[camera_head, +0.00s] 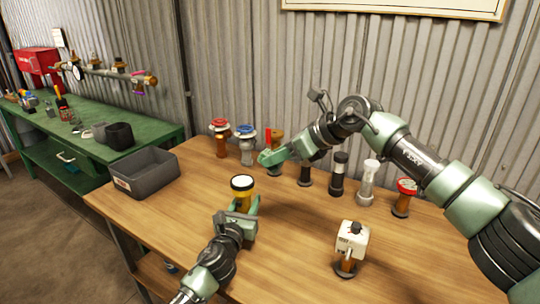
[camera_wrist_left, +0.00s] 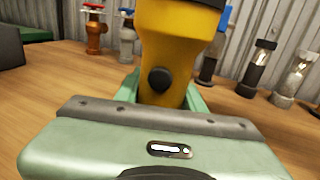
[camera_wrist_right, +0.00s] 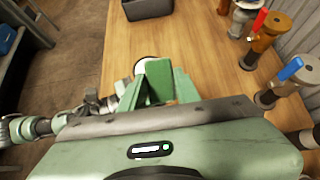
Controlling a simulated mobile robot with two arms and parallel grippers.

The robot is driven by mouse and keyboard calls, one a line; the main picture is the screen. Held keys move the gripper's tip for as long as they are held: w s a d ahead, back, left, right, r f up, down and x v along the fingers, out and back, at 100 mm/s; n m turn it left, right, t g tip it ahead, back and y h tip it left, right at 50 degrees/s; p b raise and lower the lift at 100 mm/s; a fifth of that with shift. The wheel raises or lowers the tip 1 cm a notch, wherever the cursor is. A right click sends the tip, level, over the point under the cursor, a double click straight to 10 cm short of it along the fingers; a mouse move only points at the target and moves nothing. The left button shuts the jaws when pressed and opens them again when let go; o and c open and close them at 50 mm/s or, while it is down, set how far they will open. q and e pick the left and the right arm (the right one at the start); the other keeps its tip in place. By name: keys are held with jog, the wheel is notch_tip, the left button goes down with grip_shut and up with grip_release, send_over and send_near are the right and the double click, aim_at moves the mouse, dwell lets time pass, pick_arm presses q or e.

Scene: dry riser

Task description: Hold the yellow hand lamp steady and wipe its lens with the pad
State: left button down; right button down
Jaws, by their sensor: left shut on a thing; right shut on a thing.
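The yellow hand lamp (camera_head: 242,198) stands upright on or just above the wooden table, its pale round lens facing up. My left gripper (camera_head: 247,208) is shut on the lamp's body; in the left wrist view the yellow body (camera_wrist_left: 178,40) with a dark knob rises between the green fingers. My right gripper (camera_head: 268,158) is above and to the right of the lamp, apart from it, near the row of valves. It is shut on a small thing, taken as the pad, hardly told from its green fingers. The lens (camera_wrist_right: 139,64) shows partly behind the fingers in the right wrist view.
Several fittings line the table's back, including a red-topped valve (camera_head: 219,138) and a clear-bodied one (camera_head: 368,182). A white box-like fitting (camera_head: 351,240) stands front right. A grey bin (camera_head: 145,178) sits at the left edge. The table's middle (camera_head: 290,225) is clear.

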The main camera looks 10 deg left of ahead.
dwell(0.3)
pick_arm(q)
jog(key=c, duration=0.8)
grip_release()
